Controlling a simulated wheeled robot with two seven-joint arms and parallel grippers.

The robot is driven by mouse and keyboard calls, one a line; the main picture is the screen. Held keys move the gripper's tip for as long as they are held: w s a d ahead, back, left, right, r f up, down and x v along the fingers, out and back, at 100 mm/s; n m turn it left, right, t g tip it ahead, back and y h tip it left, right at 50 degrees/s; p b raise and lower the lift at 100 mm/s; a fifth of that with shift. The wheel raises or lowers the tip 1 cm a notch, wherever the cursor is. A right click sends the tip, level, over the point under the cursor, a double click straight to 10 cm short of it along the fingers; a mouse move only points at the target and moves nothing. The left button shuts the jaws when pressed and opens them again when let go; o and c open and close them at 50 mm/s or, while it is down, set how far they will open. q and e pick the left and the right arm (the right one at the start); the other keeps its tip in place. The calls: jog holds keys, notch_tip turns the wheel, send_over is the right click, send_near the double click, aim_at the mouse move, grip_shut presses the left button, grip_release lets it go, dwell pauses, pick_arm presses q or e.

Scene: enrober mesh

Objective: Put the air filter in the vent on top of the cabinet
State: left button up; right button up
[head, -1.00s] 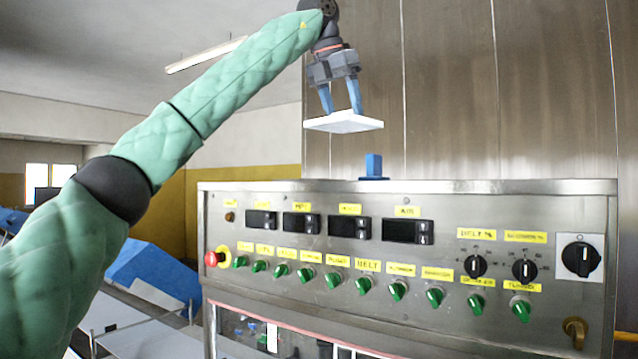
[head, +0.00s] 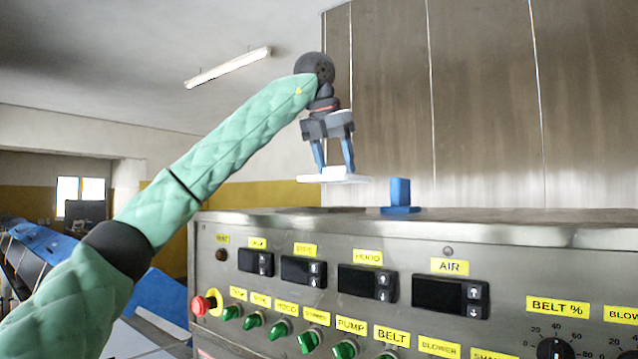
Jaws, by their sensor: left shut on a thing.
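The air filter looks like a flat white square plate (head: 336,179). My left gripper (head: 334,168) is shut on it from above and holds it roughly level, a little above the top of the steel cabinet (head: 520,222). A dark flat patch on the cabinet top (head: 318,211) lies below the plate; it may be the vent, but I see it almost edge-on and cannot tell its opening. My right gripper is not in view.
A blue block on a flat blue base (head: 400,195) stands on the cabinet top just right of the plate. A tall steel wall (head: 470,110) rises behind. The cabinet front carries displays, green knobs and a red button (head: 203,304).

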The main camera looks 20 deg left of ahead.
pick_arm(q)
jog(key=a+f, duration=0.1)
jog(key=a+p, duration=0.1)
jog(key=a, duration=0.1)
jog(key=shift+f, duration=0.35)
jog(key=shift+a+f, duration=0.25)
jog(key=shift+a, duration=0.1)
jog(key=shift+w+d+f+p, duration=0.1)
jog(key=shift+w+f+p, duration=0.05)
jog(key=shift+f+p, duration=1.1)
jog(key=shift+f, duration=0.8)
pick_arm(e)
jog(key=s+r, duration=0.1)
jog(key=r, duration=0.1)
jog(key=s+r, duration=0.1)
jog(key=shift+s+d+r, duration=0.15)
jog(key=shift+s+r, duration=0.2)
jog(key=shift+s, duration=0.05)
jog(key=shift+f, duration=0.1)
pick_arm(q)
jog(key=o, duration=1)
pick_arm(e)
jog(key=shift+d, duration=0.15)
